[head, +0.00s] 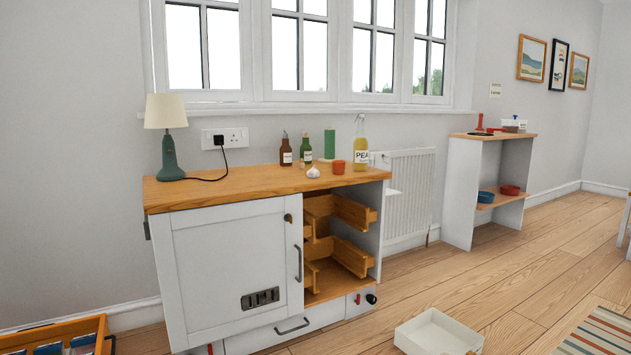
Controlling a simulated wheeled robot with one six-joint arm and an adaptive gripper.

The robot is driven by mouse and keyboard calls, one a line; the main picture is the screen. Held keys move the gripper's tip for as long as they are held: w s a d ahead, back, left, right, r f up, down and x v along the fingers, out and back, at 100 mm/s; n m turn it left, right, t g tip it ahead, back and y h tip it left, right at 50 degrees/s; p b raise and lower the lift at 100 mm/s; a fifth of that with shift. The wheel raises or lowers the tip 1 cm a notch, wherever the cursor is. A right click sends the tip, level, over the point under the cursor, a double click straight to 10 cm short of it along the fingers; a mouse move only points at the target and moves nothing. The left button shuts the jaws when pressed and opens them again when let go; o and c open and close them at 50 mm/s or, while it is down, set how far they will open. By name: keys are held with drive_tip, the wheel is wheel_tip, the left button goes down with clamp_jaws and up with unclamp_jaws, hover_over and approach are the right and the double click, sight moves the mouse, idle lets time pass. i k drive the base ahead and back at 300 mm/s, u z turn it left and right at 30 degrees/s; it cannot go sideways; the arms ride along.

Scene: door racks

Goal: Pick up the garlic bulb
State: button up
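The white garlic bulb (313,172) sits on the wooden top of the white cabinet (215,189), near its front edge and right of centre. A small orange-red cup (338,167) stands just to its right. A green bottle (306,149) and a brown bottle (286,150) stand behind it to the left. A green cylinder (330,143) stands behind it to the right. The bulb is in plain view with nothing in front of it. My gripper is not in view.
A tall yellow bottle (361,147) stands at the right end of the top; a lamp (168,137) with a cord is at the left. The cabinet's right side is open, showing wooden racks (348,256). A white bin (438,334) and a wooden crate (60,332) are on the floor.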

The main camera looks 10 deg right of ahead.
sight(313, 172)
drive_tip(key=u, duration=0.05)
drive_tip(key=k, duration=0.6)
drive_tip(key=z, duration=1)
drive_tip(key=i, duration=2.1)
drive_tip(key=u, duration=1.25)
drive_tip(key=i, duration=0.75)
drive_tip(key=u, duration=0.8)
